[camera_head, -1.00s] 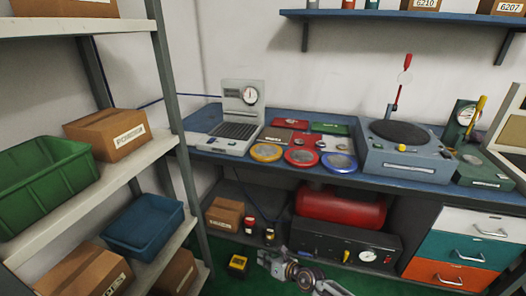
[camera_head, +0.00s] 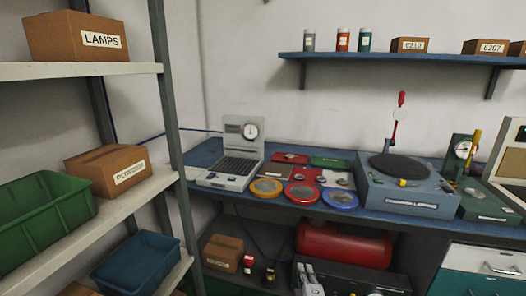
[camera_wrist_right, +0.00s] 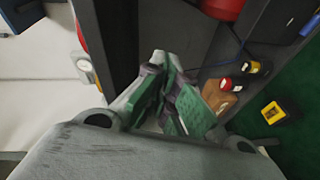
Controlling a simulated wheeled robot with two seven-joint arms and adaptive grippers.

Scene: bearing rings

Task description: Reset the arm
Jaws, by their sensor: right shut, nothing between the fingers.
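My right gripper (camera_head: 308,278) shows at the bottom edge of the head view, in front of the space under the bench, with only its tip part visible. Its green-padded fingers (camera_wrist_right: 168,106) fill the middle of the right wrist view; they are shut with nothing between them. The rest of my right arm is out of the head view. My left gripper is not in view.
The blue bench (camera_head: 285,216) holds a scale-like device (camera_head: 240,155), yellow, red and blue ring trays and a grey machine (camera_head: 405,190). Under it are a red tank (camera_head: 345,245) and a carton (camera_head: 223,252). A shelf rack (camera_head: 170,110) stands left. Bottles and boxes line a wall shelf (camera_head: 430,59).

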